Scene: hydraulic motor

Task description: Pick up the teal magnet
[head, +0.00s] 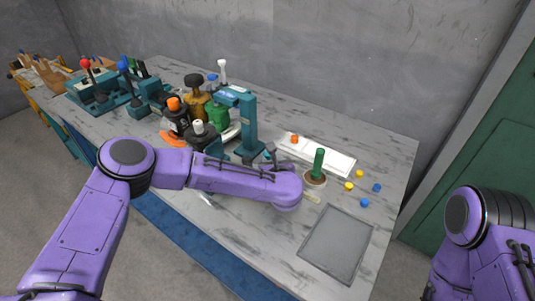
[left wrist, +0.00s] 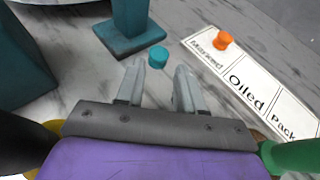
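The teal magnet (left wrist: 157,57) is a small round disc lying on the marbled table (left wrist: 205,15). In the left wrist view it sits just beyond and between the fingertips of my left gripper (left wrist: 158,72). The two fingers are apart with nothing between them. In the head view my left gripper (head: 262,155) is low over the table beside the teal stand, and only a bit of the magnet (head: 268,157) shows by it. My right arm is at the right edge, but its gripper is out of the picture.
A teal stand (left wrist: 125,25) rises close to the magnet. A white labelled strip (left wrist: 265,95) with an orange magnet (left wrist: 223,40) lies to the right. A green-handled tool (head: 318,163), yellow and blue discs and a grey tray (head: 337,243) are farther right.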

